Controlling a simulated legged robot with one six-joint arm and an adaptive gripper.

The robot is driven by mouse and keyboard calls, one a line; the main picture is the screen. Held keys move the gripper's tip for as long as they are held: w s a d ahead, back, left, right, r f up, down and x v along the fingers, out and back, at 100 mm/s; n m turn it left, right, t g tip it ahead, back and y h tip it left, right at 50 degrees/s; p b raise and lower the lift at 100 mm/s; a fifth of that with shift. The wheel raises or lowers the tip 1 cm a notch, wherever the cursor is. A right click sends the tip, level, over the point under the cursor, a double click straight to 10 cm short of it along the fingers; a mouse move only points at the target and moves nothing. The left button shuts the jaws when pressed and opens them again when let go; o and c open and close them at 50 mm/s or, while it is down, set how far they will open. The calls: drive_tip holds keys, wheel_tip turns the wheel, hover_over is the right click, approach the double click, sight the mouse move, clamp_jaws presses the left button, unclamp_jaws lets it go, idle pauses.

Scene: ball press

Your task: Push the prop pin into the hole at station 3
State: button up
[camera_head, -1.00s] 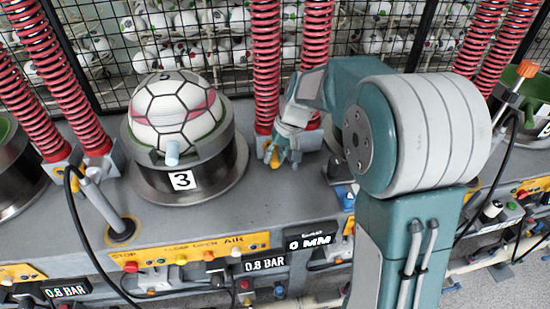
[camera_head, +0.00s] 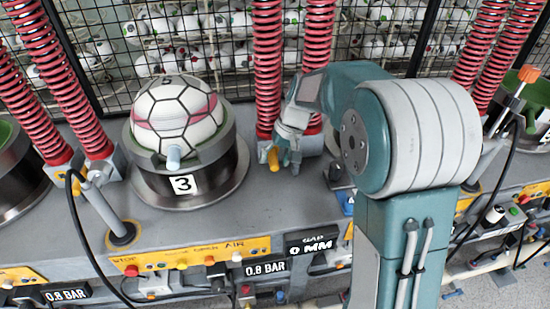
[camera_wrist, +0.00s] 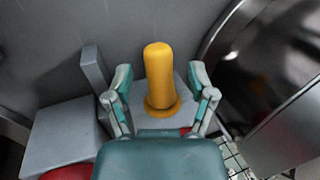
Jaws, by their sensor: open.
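Station 3 is a round metal mould (camera_head: 195,160) with a "3" label, and a white ball with black seams and pink patches (camera_head: 175,110) sits in it. A pale blue peg (camera_head: 173,157) sticks out at its front. To its right is a yellow pin (camera_head: 273,158), which I take to be the prop pin. In the wrist view the yellow pin (camera_wrist: 158,75) stands out of a grey bracket with a collar at its base. My gripper (camera_head: 285,162) is open, with one finger on each side of the pin and visible gaps. I cannot see the hole clearly.
Red springs (camera_head: 267,70) rise behind my gripper and left of station 3. A panel with buttons and a "0.8 BAR" display (camera_head: 265,268) runs along the front. A black cable (camera_head: 75,210) hangs at left. The grey deck between mould and gripper is clear.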

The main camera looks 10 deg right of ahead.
drive_tip(key=v, duration=1.1)
drive_tip(key=shift+r, duration=0.4)
drive_tip(key=shift+w+d, duration=0.1)
drive_tip(key=s+d+f+t+h, duration=0.1)
drive_tip(key=s+t+h, duration=0.2)
drive_tip(key=s, duration=2.2)
drive_tip(key=t, duration=0.2)
drive_tip(key=shift+s+d+f+t+h, duration=0.15)
drive_tip(key=shift+s+t+h, duration=0.15)
drive_tip(key=shift+h, duration=0.1)
